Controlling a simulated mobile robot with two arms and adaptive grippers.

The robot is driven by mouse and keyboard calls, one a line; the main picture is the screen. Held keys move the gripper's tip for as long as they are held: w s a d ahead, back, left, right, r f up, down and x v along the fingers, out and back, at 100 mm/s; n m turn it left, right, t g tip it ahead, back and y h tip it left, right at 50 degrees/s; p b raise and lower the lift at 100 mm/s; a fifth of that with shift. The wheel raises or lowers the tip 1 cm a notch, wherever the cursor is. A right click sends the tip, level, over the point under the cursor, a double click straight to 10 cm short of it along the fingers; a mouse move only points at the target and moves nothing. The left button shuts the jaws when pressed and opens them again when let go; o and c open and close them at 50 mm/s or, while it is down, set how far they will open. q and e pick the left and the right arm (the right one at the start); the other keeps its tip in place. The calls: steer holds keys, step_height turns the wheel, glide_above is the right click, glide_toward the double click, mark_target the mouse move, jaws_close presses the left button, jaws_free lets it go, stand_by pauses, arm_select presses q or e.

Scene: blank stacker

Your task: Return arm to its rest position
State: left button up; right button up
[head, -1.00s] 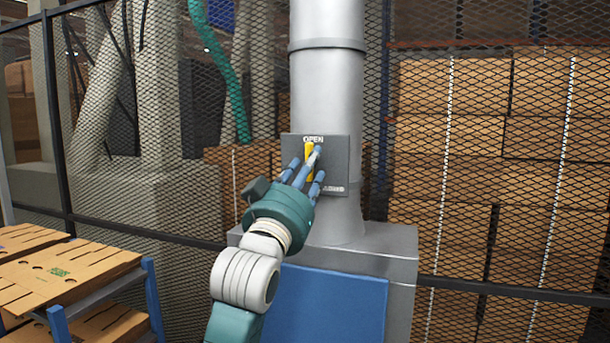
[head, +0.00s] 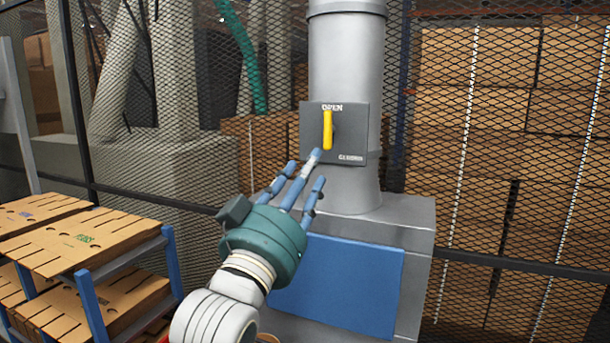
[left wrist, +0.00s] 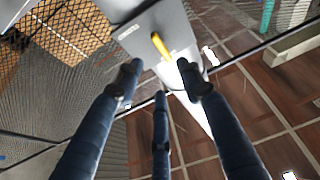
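My left gripper (head: 308,168) is in the middle of the head view, its blue fingers spread and empty. It is just below and in front of the dark square panel (head: 348,140) on a grey column. The panel bears a yellow handle (head: 327,130) that stands upright under the word OPEN. The fingers look apart from the handle. In the left wrist view the yellow handle (left wrist: 161,46) shows beyond the three spread fingertips (left wrist: 160,76), with nothing between them. My right gripper is not in view.
The grey column (head: 345,60) stands on a grey base with a blue front (head: 340,285). A blue rack (head: 172,262) with flat cardboard sheets (head: 85,245) is at the left. A mesh fence (head: 490,190) runs behind, with stacked cartons beyond it.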

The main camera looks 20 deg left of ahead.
arm_select(q)
steer(key=s+f+g, duration=0.2)
steer(key=f+g, duration=0.3)
steer(key=f, duration=1.2)
steer(key=s+f+g, duration=0.2)
steer(key=f+g, duration=0.2)
steer(key=f, duration=1.3)
steer(key=s+f+m+g, duration=0.2)
steer(key=s+f+g, duration=0.8)
steer(key=s+f, duration=1.6)
step_height(320, 180, down, 27)
steer(key=s+g+b, duration=0.1)
steer(key=s+b, duration=0.1)
steer(key=s+a+f+b, duration=0.1)
steer(key=s+a+f, duration=0.1)
steer(key=s+f, duration=0.6)
steer(key=s+a+f+g+b, duration=0.1)
steer(key=s+f, duration=0.7)
steer(key=f, duration=0.2)
steer(key=shift+s+a+y, duration=0.3)
steer(key=shift+a+y, duration=0.05)
steer(key=shift+y, duration=0.05)
